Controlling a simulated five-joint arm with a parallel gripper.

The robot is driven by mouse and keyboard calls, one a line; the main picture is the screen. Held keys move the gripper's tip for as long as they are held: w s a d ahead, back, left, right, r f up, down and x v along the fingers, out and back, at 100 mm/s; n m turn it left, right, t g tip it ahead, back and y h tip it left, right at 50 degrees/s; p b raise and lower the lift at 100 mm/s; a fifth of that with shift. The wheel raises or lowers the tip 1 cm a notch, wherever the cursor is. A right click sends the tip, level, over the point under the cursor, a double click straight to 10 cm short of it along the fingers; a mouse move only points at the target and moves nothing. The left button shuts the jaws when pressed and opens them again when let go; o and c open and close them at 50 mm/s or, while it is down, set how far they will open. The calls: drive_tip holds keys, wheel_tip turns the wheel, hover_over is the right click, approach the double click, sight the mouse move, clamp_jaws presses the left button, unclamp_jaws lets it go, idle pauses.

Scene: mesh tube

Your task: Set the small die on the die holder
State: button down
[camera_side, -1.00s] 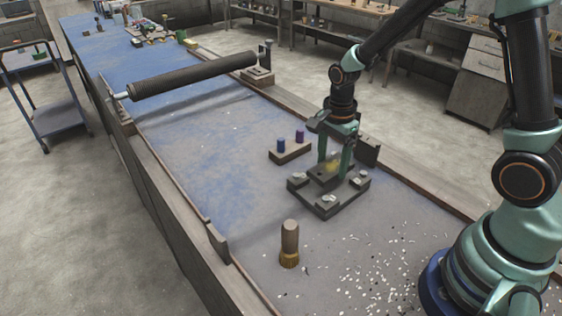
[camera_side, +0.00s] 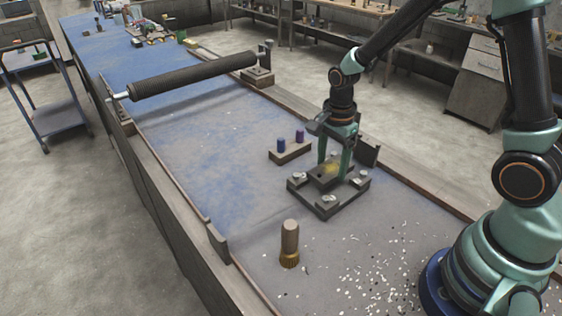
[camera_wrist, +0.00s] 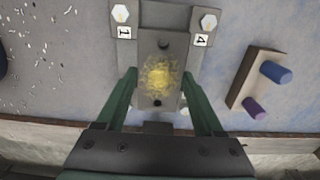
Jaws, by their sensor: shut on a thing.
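The small die (camera_wrist: 160,76) is a dark grey rectangular plate with a yellow speckled patch and dark holes. It also shows in the side view (camera_side: 327,172). My gripper (camera_side: 334,170) points down with its two green fingers shut on the die, one at each side in the wrist view. The die holder (camera_side: 325,207) is a dark square base with light hex bolts near its corners; tags 1 and 4 show in the wrist view. The die is over the middle of the holder, roughly level. I cannot tell whether it touches. The fingers hide part of the holder.
A small block with a blue peg and a purple peg (camera_side: 290,153) stands just behind the holder. A brown cylinder with a brass base (camera_side: 289,243) stands in front. White chips litter the table near my base. A long dark roller (camera_side: 190,77) spans the table farther back.

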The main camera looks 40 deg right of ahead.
drive_tip(key=shift+f, duration=1.55)
idle(1.4)
unclamp_jaws()
wheel_tip(320, 180, up, 11)
drive_tip(key=shift+r, duration=0.2)
drive_tip(key=r, duration=0.1)
wheel_tip(320, 180, up, 6)
drive_tip(key=n+t, duration=0.2)
drive_tip(key=n, duration=0.5)
hover_over(331, 168)
drive_tip(key=s, duration=0.3)
drive_tip(key=s+r+n+t, duration=0.3)
drive_tip(key=s+n, duration=0.2)
drive_tip(key=n, duration=0.6)
drive_tip(key=shift+s+a+r+t, duration=0.25)
drive_tip(key=shift+a+r+t, duration=0.05)
drive_tip(key=shift+a+r, duration=0.15)
